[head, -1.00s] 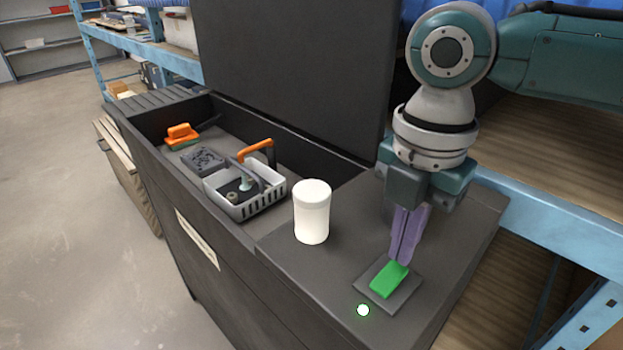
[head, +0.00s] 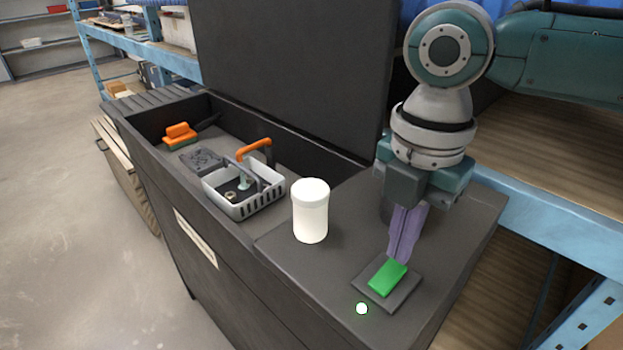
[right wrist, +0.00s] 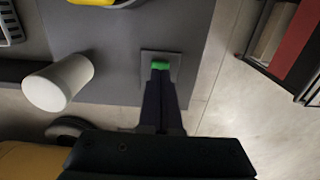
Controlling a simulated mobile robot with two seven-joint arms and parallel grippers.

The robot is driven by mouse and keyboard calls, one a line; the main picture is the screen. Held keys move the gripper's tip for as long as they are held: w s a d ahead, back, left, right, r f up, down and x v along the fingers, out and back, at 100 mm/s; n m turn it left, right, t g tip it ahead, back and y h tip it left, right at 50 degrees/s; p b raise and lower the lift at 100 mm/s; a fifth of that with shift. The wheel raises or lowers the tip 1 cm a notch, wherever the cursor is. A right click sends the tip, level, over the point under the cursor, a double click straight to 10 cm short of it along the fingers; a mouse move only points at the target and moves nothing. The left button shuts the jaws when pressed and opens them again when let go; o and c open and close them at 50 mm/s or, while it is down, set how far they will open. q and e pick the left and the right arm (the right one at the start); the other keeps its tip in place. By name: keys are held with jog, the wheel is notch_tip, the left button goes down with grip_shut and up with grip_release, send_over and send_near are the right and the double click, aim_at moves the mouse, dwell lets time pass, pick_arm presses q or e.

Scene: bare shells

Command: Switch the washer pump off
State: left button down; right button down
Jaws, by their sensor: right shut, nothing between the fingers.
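The washer (head: 275,250) is a dark grey cabinet with an open basin and a raised lid. On its right-hand top is a green rocker switch (head: 388,279) on a dark square plate, with a lit green-white lamp (head: 362,309) beside it. My right gripper (head: 398,258) is shut and empty, pointing down with its purple fingertips at the far end of the switch. In the right wrist view the fingertips (right wrist: 160,74) overlap the green switch (right wrist: 160,65); I cannot tell whether they touch it. My left gripper is not in view.
A white lidded jar (head: 311,211) stands left of the switch. In the basin are a grey basket (head: 243,204) with an orange handle, a dark square block (head: 203,160) and an orange-and-green brush (head: 180,137). Blue shelving (head: 545,222) stands behind at right.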

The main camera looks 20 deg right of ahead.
jog(key=shift+f, duration=0.5)
jog(key=shift+f+b, duration=0.45)
jog(key=shift+b, duration=0.1)
notch_tip(320, 180, up, 7)
jog(key=p, duration=0.8)
jog(key=shift+r, duration=0.1)
dwell(0.5)
